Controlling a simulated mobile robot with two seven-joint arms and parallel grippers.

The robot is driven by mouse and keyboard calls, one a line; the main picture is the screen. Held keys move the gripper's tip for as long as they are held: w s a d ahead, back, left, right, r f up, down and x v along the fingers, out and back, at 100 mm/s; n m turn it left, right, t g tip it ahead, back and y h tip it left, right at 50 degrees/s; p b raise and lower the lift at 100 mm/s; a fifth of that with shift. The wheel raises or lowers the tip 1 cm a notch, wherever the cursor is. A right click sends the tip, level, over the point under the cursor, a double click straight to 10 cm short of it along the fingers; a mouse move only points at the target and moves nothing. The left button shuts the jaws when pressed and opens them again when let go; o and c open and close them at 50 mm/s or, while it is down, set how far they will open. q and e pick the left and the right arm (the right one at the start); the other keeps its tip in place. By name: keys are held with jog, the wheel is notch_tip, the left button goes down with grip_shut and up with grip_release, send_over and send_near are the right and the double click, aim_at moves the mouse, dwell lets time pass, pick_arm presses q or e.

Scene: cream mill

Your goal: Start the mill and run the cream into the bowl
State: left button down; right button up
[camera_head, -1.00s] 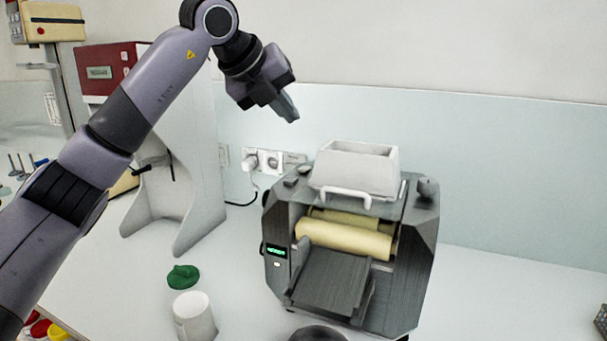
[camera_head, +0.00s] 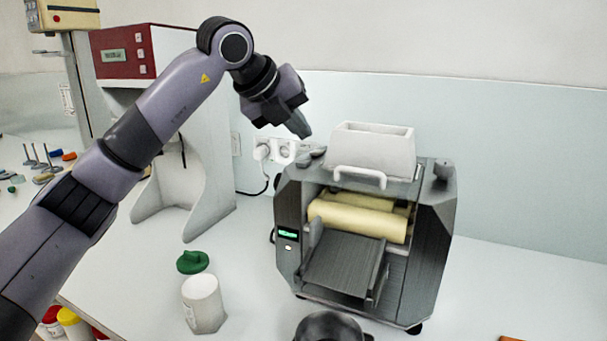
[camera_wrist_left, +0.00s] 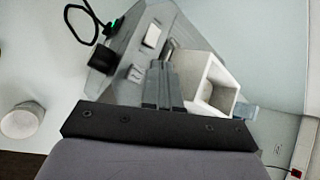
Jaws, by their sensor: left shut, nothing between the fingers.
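The grey mill (camera_head: 436,230) stands on the bench with pale cream-coloured rollers (camera_head: 357,218), a white hopper (camera_head: 372,150) on top and a sloping dark apron (camera_head: 340,263) in front. A small green display (camera_head: 288,233) is lit on its left front. A dark bowl (camera_head: 330,326) sits below the apron, cut off by the lower edge. My left gripper (camera_head: 302,127) is shut and empty, above the mill's top left, left of the hopper. In the wrist view its fingers (camera_wrist_left: 163,86) point over the mill's top, beside the hopper (camera_wrist_left: 212,84). A black knob (camera_wrist_left: 100,58) shows there. My right gripper is not in view.
A white jar (camera_head: 203,304) and a green lid (camera_head: 193,262) lie left of the mill. A white stand with a red-fronted unit (camera_head: 116,55) is behind my left arm. Wall sockets (camera_head: 272,150) with a plug are behind the mill. The bench to the right is mostly clear.

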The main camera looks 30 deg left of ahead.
aim_at(299, 162)
pick_arm(q)
jog(key=shift+f+b, duration=0.5)
jog(key=shift+f, duration=0.65)
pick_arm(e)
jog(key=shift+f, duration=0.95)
pick_arm(q)
jog(key=shift+f, duration=0.4)
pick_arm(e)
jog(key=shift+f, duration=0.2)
pick_arm(q)
jog(key=shift+f+b, duration=0.4)
jog(key=shift+b, duration=0.15)
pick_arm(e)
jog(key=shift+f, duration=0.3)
pick_arm(q)
jog(key=shift+r, duration=0.1)
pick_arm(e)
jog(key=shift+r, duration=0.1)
pick_arm(q)
jog(key=shift+r+p, duration=0.7)
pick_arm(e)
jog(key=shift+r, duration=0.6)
pick_arm(q)
jog(key=shift+r, duration=0.1)
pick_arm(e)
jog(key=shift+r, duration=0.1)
